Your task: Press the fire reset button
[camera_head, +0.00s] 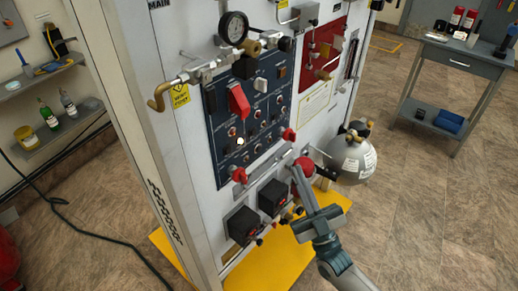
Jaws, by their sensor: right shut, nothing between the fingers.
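The white trainer cabinet (130,70) carries a dark blue control panel (222,167) with several small switches and buttons. The labels are too small to read, so I cannot tell which one is the fire reset button. A large red lever (238,100) and a small white round button (240,141) stand out on this panel. My right gripper (300,182) comes up from the lower right, shut and empty. Its tips are in front of the lower cabinet, just below a round red knob (304,165); I cannot tell whether they touch. My left gripper is not in view.
A gauge (233,27) and brass pipe fittings (158,97) stick out above the panel. Two black boxes (243,225) sit low on the cabinet. A grey sphere tank (350,160) stands to the right. A grey side table (460,62) stands far right, with open floor before it.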

